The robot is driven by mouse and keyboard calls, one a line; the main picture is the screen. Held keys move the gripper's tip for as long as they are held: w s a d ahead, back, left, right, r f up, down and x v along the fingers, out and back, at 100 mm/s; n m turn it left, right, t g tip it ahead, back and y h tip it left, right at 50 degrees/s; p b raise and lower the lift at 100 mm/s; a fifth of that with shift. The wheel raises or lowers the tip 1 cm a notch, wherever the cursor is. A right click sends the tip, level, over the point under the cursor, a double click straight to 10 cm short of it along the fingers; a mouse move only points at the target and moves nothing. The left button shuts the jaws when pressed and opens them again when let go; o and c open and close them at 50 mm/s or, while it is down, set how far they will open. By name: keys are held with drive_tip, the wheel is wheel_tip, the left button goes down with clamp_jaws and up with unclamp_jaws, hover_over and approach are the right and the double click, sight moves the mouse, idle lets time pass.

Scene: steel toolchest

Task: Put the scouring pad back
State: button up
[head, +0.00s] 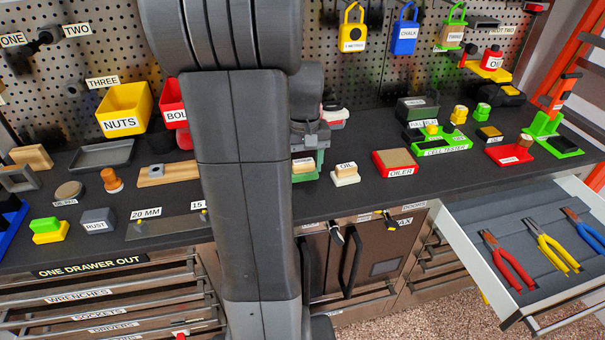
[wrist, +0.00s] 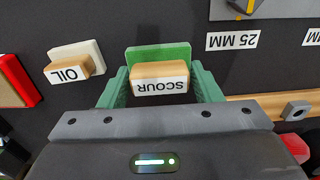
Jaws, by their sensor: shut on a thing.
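The scouring pad (wrist: 158,54) has a green base and a wooden block on top labelled SCOUR, upside down in the wrist view. My gripper (wrist: 160,88) has its green fingers on either side of the block and is shut on it. In the head view the pad (head: 303,168) shows just right of my arm, at the bench top, partly hidden by my arm and gripper (head: 312,160). I cannot tell whether its base touches the bench or hangs just above it.
An OIL pad (head: 345,173) stands close to the right, with a red OILER tray (head: 395,162) beyond. A wooden board (head: 168,173) lies left of my arm. A RUST block (head: 98,221) sits further left. An open drawer (head: 470,262) with pliers juts out at right.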

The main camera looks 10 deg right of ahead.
sight(303, 175)
drive_tip(key=shift+f, duration=1.65)
drive_tip(key=shift+f, duration=0.15)
drive_tip(key=o, duration=0.9)
drive_tip(key=shift+o, duration=0.2)
wheel_tip(303, 175, up, 12)
drive_tip(key=shift+s+r, duration=0.1)
drive_tip(key=shift+r, duration=0.05)
